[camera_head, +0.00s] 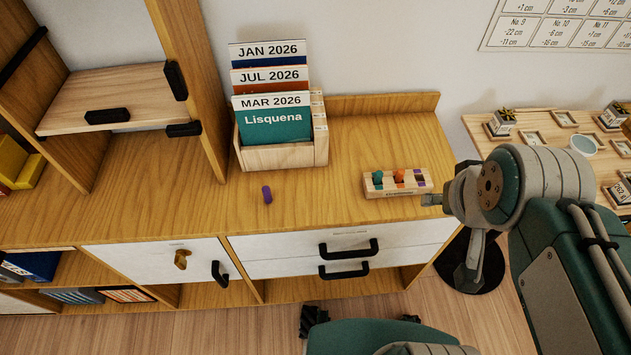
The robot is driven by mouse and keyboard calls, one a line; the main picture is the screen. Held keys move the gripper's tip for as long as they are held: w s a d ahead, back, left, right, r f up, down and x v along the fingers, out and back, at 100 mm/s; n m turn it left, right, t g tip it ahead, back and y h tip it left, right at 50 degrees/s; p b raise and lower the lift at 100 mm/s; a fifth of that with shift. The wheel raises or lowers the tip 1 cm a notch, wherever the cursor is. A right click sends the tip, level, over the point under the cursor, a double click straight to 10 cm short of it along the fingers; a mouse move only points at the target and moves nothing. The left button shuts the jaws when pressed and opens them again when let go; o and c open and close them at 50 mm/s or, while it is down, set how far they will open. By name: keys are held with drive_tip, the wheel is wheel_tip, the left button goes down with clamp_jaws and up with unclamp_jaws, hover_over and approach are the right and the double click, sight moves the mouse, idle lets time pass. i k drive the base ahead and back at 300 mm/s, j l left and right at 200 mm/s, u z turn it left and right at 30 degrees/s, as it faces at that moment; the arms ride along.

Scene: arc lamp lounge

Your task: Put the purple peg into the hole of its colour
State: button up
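The purple peg (267,194) stands or lies alone on the wooden cabinet top, in front of the calendar holder; it looks tilted from here. The peg block (400,190) is a light wooden block on the right part of the same top. It has a teal peg (378,178) at its left and an orange peg (399,176) in its middle. A purple-marked spot (420,179) at its right end has no peg in it. My gripper (428,200) is at the block's right end, well right of the purple peg. Its fingers are small and partly hidden by my arm.
A wooden holder (283,156) with calendars stands behind the purple peg. A shelf upright (192,90) rises to the left. The cabinet top between peg and block is clear. A board with small framed items (535,124) is at the right.

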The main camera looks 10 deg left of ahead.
sight(418, 180)
drive_tip(key=j+u, duration=0.75)
